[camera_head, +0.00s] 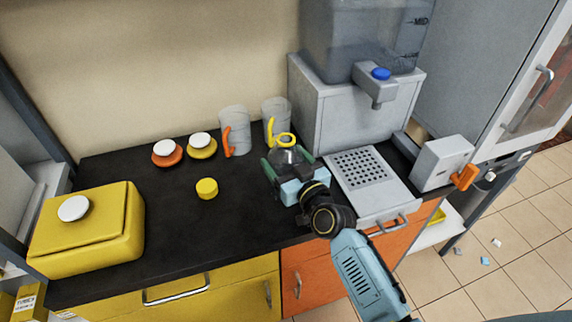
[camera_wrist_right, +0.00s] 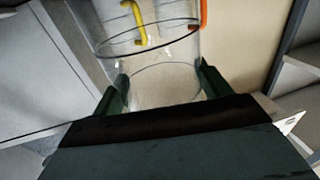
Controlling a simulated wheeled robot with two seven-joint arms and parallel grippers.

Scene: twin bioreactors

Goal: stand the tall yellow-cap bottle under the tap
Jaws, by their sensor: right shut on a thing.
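My right gripper (camera_head: 287,171) is shut on a clear glass bottle (camera_head: 288,156) above or on the black worktop; I cannot tell if its base touches. A yellow ring shows at its top in the head view. In the right wrist view the clear bottle (camera_wrist_right: 160,75) stands between both fingers (camera_wrist_right: 160,88). A round yellow cap (camera_head: 207,188) lies apart on the worktop. The tap (camera_head: 375,88), with a blue button, juts from the grey dispenser (camera_head: 325,105) to the right of the bottle. Below it is a perforated drip tray (camera_head: 385,207). My left gripper is not in view.
Two clear mugs, one with an orange handle (camera_head: 227,141) and one with a yellow handle (camera_head: 269,130), stand behind the bottle. Orange (camera_head: 167,156) and yellow (camera_head: 202,150) lidded pots stand further left. A yellow box (camera_head: 95,235) sits front left. The drip tray is clear.

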